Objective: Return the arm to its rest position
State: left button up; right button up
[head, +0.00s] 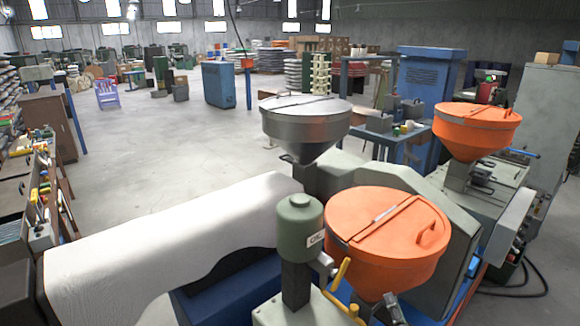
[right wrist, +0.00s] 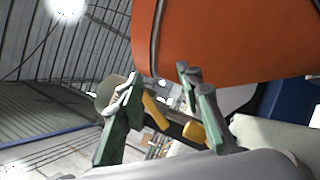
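My right gripper (head: 388,308) shows only in part at the bottom edge of the head view, low in front of the front orange hopper (head: 385,240). In the right wrist view its two green and grey fingers (right wrist: 160,88) stand apart with nothing held between them. The orange hopper wall (right wrist: 235,40) fills the upper right there, close behind the fingertips. Yellow handle parts (right wrist: 193,131) show beyond the fingers; I cannot tell whether they touch. My left gripper is in neither view.
A green motor cylinder (head: 300,225) with a yellow handle (head: 341,275) stands left of the front hopper. A metal hopper (head: 305,125) and another orange hopper (head: 478,130) stand behind. A pale cover (head: 170,240) fills the lower left. Open floor (head: 180,145) lies beyond.

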jog(key=s+d+f+m+g+h, duration=0.35)
jog(key=d+f+m+h, duration=0.35)
jog(key=d+m, duration=0.3)
jog(key=s+d+f+m+g+h, duration=0.25)
jog(key=s+f+m+g, duration=0.6)
jog(key=f, duration=0.65)
jog(key=s+a+f+m+g+y, duration=0.35)
jog(key=s+f, duration=0.35)
jog(key=s, duration=0.4)
jog(key=s+a+f+m+g+y, duration=0.2)
jog(key=s+a+f+m+g, duration=0.3)
jog(key=s, duration=0.6)
jog(key=s+f+n, duration=0.2)
jog(key=s+f, duration=0.1)
jog(key=f, duration=2.9)
jog(key=s+f, duration=1.6)
jog(key=s, duration=0.3)
jog(key=shift+a, duration=0.15)
